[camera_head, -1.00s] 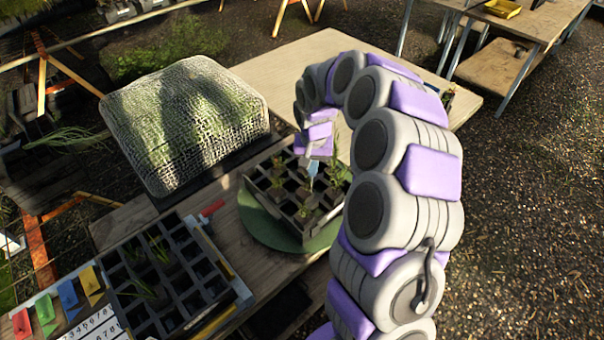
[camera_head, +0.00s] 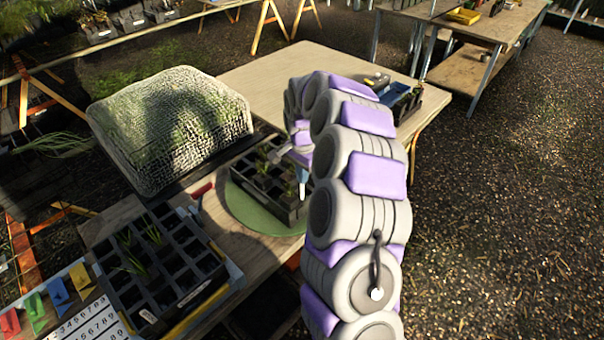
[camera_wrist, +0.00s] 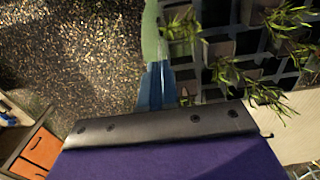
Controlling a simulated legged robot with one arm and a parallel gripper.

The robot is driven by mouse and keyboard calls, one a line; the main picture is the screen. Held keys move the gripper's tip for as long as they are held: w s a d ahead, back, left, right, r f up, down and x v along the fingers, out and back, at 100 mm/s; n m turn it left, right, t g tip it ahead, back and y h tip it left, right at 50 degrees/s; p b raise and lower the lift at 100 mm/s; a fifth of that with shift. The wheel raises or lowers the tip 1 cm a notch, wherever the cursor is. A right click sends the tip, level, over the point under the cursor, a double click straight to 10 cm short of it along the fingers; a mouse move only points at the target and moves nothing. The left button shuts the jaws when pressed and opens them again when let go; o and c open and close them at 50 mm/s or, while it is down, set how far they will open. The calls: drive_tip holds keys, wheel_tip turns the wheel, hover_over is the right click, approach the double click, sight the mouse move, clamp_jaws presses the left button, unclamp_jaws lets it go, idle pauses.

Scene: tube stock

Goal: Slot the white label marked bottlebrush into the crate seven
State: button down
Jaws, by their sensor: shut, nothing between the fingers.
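My gripper (camera_head: 302,181) is shut and empty, pointing down at the right edge of a black cell crate (camera_head: 263,190) with small plants. In the wrist view the blue fingers (camera_wrist: 160,85) are together, beside that crate (camera_wrist: 215,75). A second black cell crate (camera_head: 185,262) with a few seedlings stands at the lower left. It has small white labels on its front side, one at the corner (camera_head: 148,316); their writing is too small to read. I cannot tell which label says bottlebrush or which crate is seven. My arm hides part of the table.
The plant crate sits on a round green disc (camera_head: 240,208). Red, green, blue and yellow tags (camera_head: 57,292) stand by a number sheet (camera_head: 88,322). A mesh-covered block (camera_head: 170,130) stands behind. Another dark crate (camera_head: 405,100) is at the right. The pale tabletop (camera_head: 265,85) has bare room.

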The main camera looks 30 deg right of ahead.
wheel_tip(320, 180, down, 2)
drive_tip(key=shift+f, duration=0.1)
idle(1.3)
drive_tip(key=shift+a, duration=0.5)
drive_tip(key=shift+a, duration=0.1)
drive_tip(key=shift+d, duration=0.2)
drive_tip(key=shift+s+a+f, duration=0.1)
